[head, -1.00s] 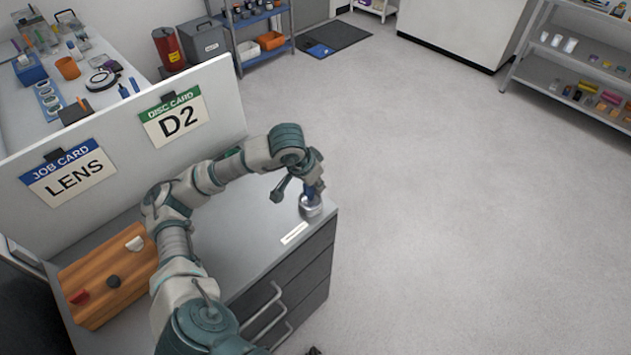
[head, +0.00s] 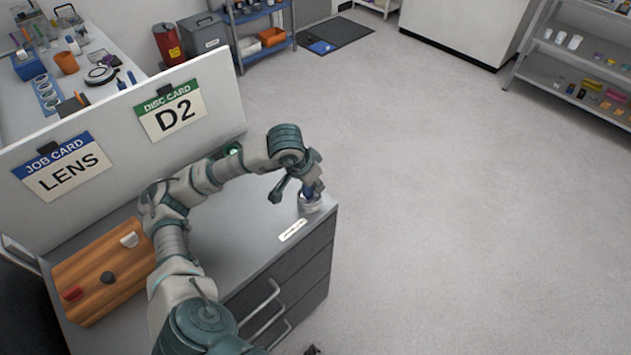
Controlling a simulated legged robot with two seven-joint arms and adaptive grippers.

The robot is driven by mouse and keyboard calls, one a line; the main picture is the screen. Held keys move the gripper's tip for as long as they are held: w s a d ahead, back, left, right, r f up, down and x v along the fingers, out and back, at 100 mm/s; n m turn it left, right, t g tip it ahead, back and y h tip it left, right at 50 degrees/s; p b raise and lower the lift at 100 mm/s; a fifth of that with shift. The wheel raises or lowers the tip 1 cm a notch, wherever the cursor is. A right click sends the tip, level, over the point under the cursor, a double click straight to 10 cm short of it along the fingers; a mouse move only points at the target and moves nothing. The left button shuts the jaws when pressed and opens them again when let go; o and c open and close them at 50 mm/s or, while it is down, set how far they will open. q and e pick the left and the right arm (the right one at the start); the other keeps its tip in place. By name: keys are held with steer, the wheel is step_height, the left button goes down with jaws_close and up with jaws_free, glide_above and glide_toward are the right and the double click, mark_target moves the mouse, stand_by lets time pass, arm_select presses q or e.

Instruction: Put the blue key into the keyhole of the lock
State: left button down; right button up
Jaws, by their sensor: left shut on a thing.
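My left gripper (head: 304,186) is at the right end of the grey cabinet top, shut on the blue key (head: 309,192). Only a small blue part of the key shows between the fingers. The key is upright over the lock (head: 312,205), a short silvery cylinder near the cabinet's corner. The key's lower end meets or overlaps the lock's top. I cannot tell whether it is in the keyhole, which is hidden. My right gripper is not in view.
A wooden block (head: 90,285) with red, black and white pieces lies on the cabinet (head: 228,255) at the left. A white panel (head: 105,120) with two cards stands behind. A small label (head: 292,230) lies near the front edge. Open floor is to the right.

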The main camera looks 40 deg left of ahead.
arm_select(q)
steer(key=shift+f, duration=0.4)
steer(key=c, duration=1.1)
jaws_free()
steer(key=v, duration=1.2)
steer(key=shift+w, duration=0.1)
steer(key=p+v, duration=0.5)
steer(key=v, duration=0.3)
